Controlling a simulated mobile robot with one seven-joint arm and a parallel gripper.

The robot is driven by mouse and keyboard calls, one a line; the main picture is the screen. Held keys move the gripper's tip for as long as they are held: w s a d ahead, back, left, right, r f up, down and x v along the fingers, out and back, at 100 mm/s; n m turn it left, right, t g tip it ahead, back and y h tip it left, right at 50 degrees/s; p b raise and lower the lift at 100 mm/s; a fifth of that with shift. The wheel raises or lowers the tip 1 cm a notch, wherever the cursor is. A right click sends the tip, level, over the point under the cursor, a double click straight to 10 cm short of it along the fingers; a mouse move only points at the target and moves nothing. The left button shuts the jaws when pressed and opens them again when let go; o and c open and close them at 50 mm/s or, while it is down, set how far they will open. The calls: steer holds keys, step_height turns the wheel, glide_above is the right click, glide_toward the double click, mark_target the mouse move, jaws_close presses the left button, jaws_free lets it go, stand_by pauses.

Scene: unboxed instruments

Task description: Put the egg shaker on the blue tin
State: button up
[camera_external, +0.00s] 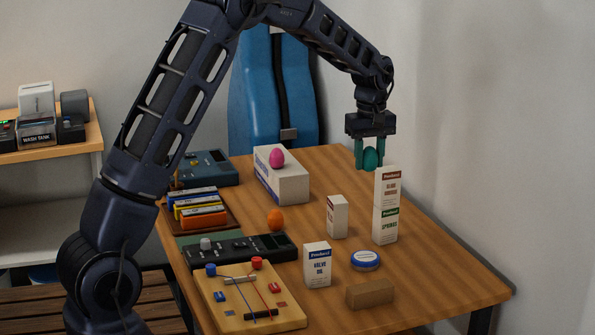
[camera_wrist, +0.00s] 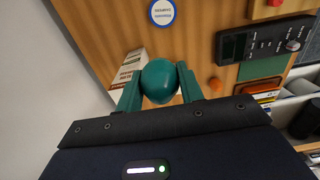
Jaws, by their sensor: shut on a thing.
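In the wrist view the egg (camera_wrist: 159,81) sits between the two green fingers of my gripper (camera_wrist: 159,88). The blue tin (camera_external: 366,259) is a low round tin with a white label on its lid, lying flat on the table near the right. Its top is bare. It also shows at the top of the wrist view (camera_wrist: 163,12).

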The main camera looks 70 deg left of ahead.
glide_above(366, 257)
step_height(366, 257, down, 20)
stand_by(0.7)
steer(key=shift+f, duration=0.15)
steer(key=o, duration=1)
